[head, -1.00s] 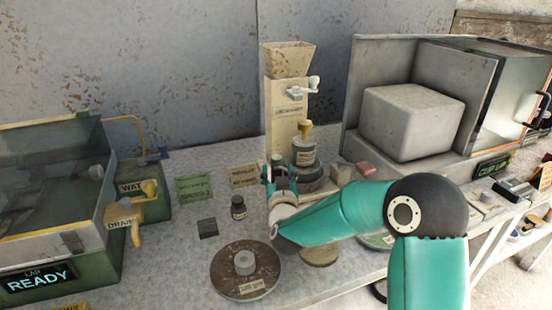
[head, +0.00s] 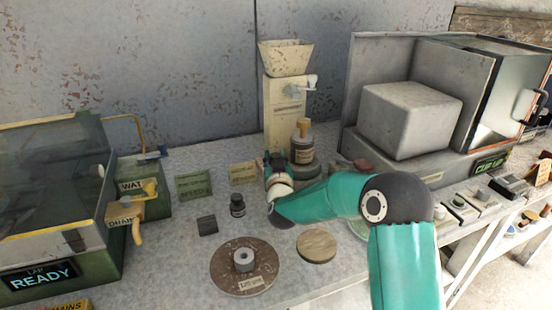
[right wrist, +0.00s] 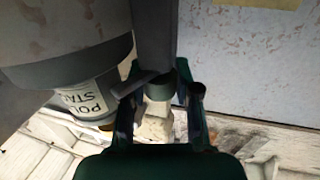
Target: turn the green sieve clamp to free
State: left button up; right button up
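My right gripper (head: 277,157) is beside the left side of a stack with a labelled grey container (head: 303,153) and a tan top. In the right wrist view its two dark fingers (right wrist: 160,82) are apart, on either side of a small grey-green cylinder (right wrist: 158,88). A flat grey lever (right wrist: 134,83) sticks out to the left of this cylinder. This may be the sieve clamp; its turn position cannot be read. I cannot tell whether the fingers touch it. In the head view the clamp is hidden by my gripper. My left gripper is not in view.
A beige hopper unit (head: 285,95) with a crank stands behind the stack. A green tank (head: 60,220) is at left, a grey cabinet (head: 440,110) at right.

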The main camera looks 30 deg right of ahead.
jog(key=shift+c, duration=1.2)
jog(key=shift+s+d, duration=0.1)
jog(key=shift+d, duration=0.2)
grip_shut()
jog(key=shift+a, duration=0.25)
jog(key=shift+a+m+g+h, duration=0.1)
jog(key=shift+m+g+h, duration=0.3)
jog(key=shift+h, duration=0.4)
jog(key=shift+m+g+h+p, duration=0.4)
jog(key=shift+m+g+h, duration=0.7)
jog(key=shift+m+h, duration=0.1)
jog(key=shift+m+g+h+p, duration=0.6)
jog(key=shift+m+g+h, duration=0.75)
jog(key=shift+g, duration=0.45)
